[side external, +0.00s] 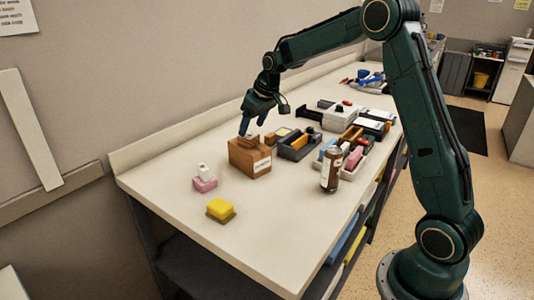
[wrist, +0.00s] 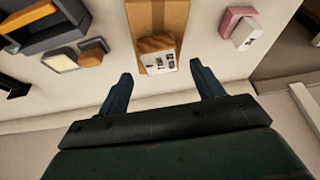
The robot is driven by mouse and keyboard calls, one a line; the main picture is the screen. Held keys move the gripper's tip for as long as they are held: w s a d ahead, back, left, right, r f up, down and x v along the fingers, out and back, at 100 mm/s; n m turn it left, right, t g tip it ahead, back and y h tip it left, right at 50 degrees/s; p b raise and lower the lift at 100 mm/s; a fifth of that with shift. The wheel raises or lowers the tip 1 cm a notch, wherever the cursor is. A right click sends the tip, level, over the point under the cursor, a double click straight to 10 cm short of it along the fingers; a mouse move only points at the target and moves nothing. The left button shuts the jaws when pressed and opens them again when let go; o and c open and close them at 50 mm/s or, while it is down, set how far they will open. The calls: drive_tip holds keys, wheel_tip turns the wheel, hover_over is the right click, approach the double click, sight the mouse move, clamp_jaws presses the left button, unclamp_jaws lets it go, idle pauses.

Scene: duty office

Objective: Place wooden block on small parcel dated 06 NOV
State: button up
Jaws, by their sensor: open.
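A brown wooden block (wrist: 157,43) sits on top of a brown cardboard box (side external: 243,156); in the side view the block (side external: 249,139) shows partly under my gripper. A white label with dark marks (wrist: 158,64) lies beside the block in the wrist view; I cannot read it. My gripper (side external: 252,126) is open and empty, just above the block, with its fingers (wrist: 161,70) spread wider than it. A pink parcel-like block (side external: 205,185) with a small white item (side external: 203,171) on it stands left of the box. No date is readable.
A yellow sponge-like block (side external: 220,209) lies near the front. A dark tray (side external: 297,149), a brown can (side external: 331,172) and a bin of small items crowd the right. The wall is close behind.

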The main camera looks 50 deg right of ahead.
drive_tip(key=v, duration=0.7)
drive_tip(key=shift+s+r, duration=0.2)
drive_tip(key=shift+r, duration=0.15)
drive_tip(key=s+a+r, duration=0.3)
drive_tip(key=s+a, duration=0.2)
drive_tip(key=s, duration=0.3)
drive_tip(key=s+a+r, duration=0.3)
drive_tip(key=s+a, duration=0.3)
drive_tip(key=s, duration=0.2)
drive_tip(key=s+a+f, duration=0.2)
drive_tip(key=s, duration=0.6)
drive_tip(key=s+a+f+t, duration=0.1)
drive_tip(key=s+a+f, duration=0.1)
drive_tip(key=s, duration=0.6)
drive_tip(key=shift+s+f, duration=0.3)
drive_tip(key=shift+f, duration=0.2)
